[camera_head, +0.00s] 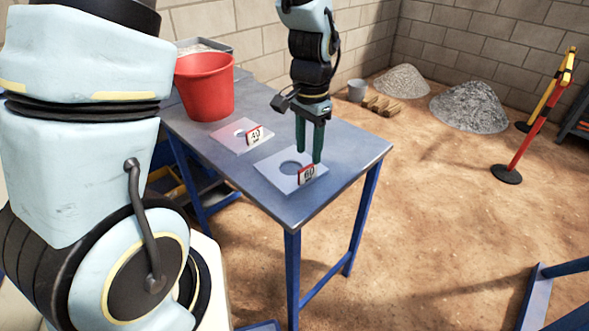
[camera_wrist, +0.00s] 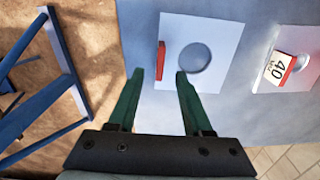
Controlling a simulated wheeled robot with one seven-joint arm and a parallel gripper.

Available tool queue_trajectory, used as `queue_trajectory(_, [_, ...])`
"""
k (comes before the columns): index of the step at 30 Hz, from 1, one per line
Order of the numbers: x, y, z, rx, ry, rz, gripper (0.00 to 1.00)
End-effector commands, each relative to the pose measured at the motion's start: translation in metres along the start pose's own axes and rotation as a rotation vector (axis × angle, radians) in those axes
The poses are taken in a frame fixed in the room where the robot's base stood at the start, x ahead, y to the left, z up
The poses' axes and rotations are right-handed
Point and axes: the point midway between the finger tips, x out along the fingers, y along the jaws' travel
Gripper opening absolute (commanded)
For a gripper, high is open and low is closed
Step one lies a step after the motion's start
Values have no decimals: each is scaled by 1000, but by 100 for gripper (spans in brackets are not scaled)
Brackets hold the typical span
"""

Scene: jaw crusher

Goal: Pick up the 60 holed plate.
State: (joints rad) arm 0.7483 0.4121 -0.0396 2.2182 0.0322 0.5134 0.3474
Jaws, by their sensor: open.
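The 60 holed plate (camera_head: 277,178) lies flat on the blue-framed table near its front right corner. It is a pale square plate with a round hole and a red-edged tag (camera_head: 306,174) marked 60 standing at one edge. In the wrist view the plate (camera_wrist: 215,25) lies ahead of the fingers, with its tag (camera_wrist: 161,61) seen edge-on. My gripper (camera_head: 309,158) points down over the plate, open and empty. In the wrist view its green fingertips (camera_wrist: 160,75) are on either side of the tag. Whether they touch the plate I cannot tell.
The 40 holed plate (camera_head: 230,137) with its tag lies farther back on the table (camera_head: 349,154). A red bucket (camera_head: 206,90) stands behind it. Gravel heaps (camera_head: 470,107), a small grey bucket (camera_head: 356,90) and a red-yellow barrier (camera_head: 531,128) are on the floor beyond.

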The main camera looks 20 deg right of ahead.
Motion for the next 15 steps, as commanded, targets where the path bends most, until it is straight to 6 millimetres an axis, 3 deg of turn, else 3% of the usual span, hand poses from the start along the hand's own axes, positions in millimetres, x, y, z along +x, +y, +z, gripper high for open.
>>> queue_trajectory(7, [16, 1, 0, 0, -2, 1, 50])
queue_trajectory(15, [50, 1, 0, -1, -2, 0, 50])
